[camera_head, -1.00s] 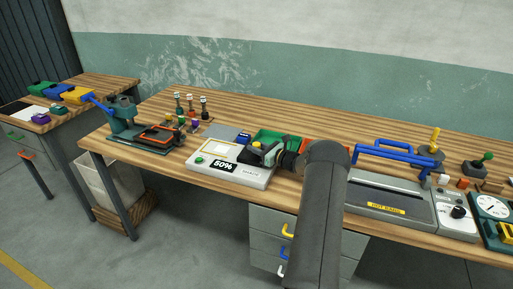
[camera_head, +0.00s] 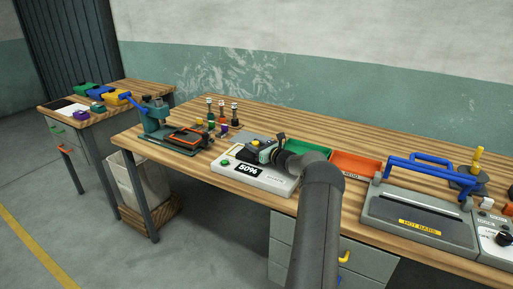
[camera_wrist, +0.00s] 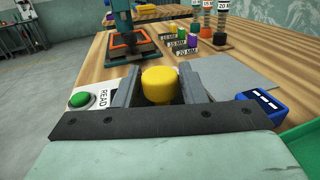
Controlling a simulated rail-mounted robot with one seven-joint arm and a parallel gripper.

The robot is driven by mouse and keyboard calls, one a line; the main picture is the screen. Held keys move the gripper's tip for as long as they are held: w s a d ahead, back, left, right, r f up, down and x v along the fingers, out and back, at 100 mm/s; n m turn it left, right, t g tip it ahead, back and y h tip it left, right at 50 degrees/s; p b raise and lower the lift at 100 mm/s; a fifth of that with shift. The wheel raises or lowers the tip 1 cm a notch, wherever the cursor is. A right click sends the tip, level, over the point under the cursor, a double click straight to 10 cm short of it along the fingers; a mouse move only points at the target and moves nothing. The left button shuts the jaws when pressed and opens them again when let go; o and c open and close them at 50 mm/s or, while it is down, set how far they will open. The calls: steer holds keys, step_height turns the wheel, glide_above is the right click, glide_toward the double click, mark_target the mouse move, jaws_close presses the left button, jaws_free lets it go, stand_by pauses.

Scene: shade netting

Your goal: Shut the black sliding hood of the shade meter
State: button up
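The shade meter (camera_head: 270,183) is a pale box with a "50%" display and a green button (camera_head: 225,162). It lies on the bench near its front edge. My gripper (camera_head: 254,149) is above its top, pointing left. In the wrist view, my gripper (camera_wrist: 160,84) has its grey fingers on both sides of a yellow knob (camera_wrist: 159,84), with narrow gaps showing. The green button (camera_wrist: 79,100) and "READ" label are just left of the fingers. The black hood cannot be made out clearly; my gripper hides much of the meter's top.
A green tray (camera_head: 313,149) and an orange tray (camera_head: 355,165) lie behind and right of the meter. A teal press (camera_head: 155,120) stands to the left. A blue item (camera_wrist: 267,104) is close right of the fingers. A blue-handled hot-bar machine (camera_head: 415,222) stands to the right.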

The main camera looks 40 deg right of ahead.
steer(key=shift+o, duration=0.8)
steer(key=shift+w+a, duration=0.1)
steer(key=shift+w, duration=0.05)
steer(key=shift+s, duration=0.35)
steer(key=s, duration=0.5)
steer(key=s+d+b, duration=0.1)
steer(key=s, duration=0.5)
steer(key=s+d+b, duration=0.1)
steer(key=s, duration=0.4)
steer(key=shift+s+d, duration=0.15)
steer(key=shift+s, duration=0.2)
